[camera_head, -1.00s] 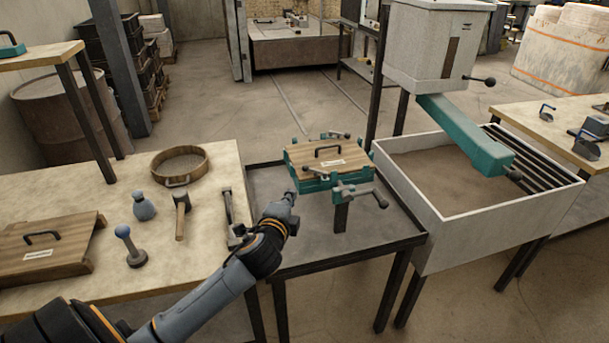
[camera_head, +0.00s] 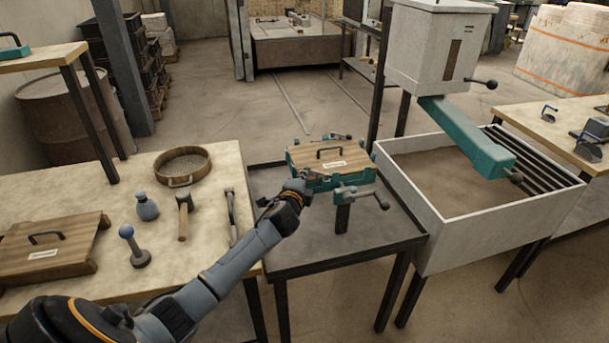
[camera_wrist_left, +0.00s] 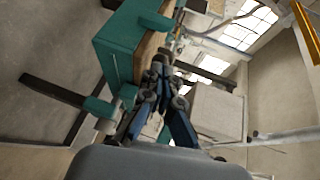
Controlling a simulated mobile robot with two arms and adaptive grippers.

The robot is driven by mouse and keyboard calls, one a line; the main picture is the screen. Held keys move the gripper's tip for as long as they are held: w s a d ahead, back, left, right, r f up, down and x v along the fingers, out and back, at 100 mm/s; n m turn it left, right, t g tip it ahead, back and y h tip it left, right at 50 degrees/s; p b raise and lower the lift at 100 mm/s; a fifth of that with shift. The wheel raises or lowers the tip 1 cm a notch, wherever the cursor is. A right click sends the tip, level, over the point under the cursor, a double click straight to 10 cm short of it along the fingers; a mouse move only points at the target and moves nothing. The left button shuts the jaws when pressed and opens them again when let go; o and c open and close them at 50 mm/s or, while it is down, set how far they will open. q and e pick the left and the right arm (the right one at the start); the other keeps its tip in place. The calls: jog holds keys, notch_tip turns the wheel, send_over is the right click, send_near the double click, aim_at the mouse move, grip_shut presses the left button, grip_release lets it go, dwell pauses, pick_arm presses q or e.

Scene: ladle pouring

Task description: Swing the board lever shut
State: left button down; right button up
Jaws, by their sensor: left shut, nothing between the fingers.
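The wooden board (camera_head: 306,156) with a black handle and a white label lies on a teal clamp frame (camera_head: 318,185) on the dark metal table. A grey lever with a dark knob (camera_head: 384,204) sticks out at the frame's front right, and another lever (camera_head: 338,136) shows at the back. My left gripper (camera_head: 299,187) is shut and empty at the frame's front left corner. It hides that corner and any lever there. In the left wrist view, the closed fingers (camera_wrist_left: 162,75) are close beside the teal frame (camera_wrist_left: 118,50) and the board's edge; contact cannot be told.
The sand-filled box (camera_head: 428,207) with a teal chute above stands at the right. The left workbench (camera_head: 185,260) holds a round sieve (camera_head: 181,166), a mallet (camera_head: 184,215), other tools and a second board (camera_head: 50,250). The metal table's front part is clear.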

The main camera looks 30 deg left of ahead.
pick_arm(q)
jog(key=shift+w+a+f, duration=0.1)
jog(key=shift+w+a, duration=0.1)
jog(key=shift+w, duration=0.35)
